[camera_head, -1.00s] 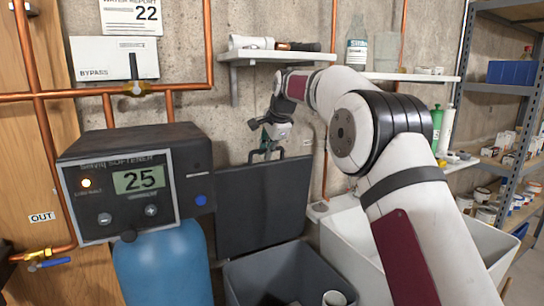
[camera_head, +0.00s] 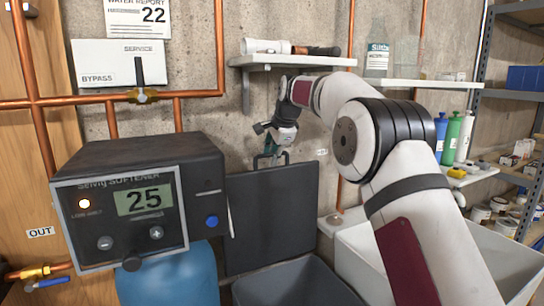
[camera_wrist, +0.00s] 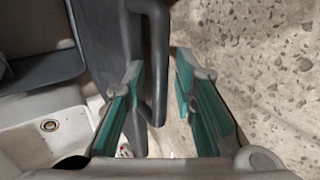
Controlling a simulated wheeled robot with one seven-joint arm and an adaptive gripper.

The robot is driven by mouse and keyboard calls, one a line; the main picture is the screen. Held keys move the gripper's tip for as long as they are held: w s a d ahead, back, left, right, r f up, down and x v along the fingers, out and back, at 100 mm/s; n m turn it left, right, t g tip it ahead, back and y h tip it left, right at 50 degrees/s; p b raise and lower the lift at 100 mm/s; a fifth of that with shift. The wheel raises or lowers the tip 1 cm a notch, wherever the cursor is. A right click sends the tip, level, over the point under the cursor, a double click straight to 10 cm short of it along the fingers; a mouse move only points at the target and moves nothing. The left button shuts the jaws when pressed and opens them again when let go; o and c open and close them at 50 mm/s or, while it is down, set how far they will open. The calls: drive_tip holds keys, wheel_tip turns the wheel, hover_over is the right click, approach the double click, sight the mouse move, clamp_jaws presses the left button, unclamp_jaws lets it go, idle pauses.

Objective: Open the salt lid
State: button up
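The salt lid (camera_head: 272,215) is a dark grey panel standing upright at the back of the grey salt bin (camera_head: 300,285), near the concrete wall. The bin is open at the top. A dark handle (camera_head: 262,160) stands on the lid's upper edge. My gripper (camera_head: 277,150) is at this handle, pointing down. In the wrist view the grey handle (camera_wrist: 157,60) runs between the two green-padded fingers of my gripper (camera_wrist: 160,82). The fingers are apart, with a clear gap on the right of the handle. Contact on the left finger is unclear.
The softener unit (camera_head: 140,195) with a blue tank (camera_head: 168,275) stands left of the bin. A white sink (camera_head: 455,245) is on the right, partly behind my arm. A wall shelf (camera_head: 295,62) is above my gripper. Copper pipes (camera_head: 220,50) run along the wall.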

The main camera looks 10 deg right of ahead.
idle(0.3)
drive_tip(key=shift+s+d+r, duration=0.15)
drive_tip(key=shift+s+r, duration=0.35)
drive_tip(key=shift+r, duration=0.05)
drive_tip(key=s+d, duration=0.3)
drive_tip(key=s, duration=0.8)
drive_tip(key=shift+d, duration=0.3)
drive_tip(key=shift+f, duration=0.1)
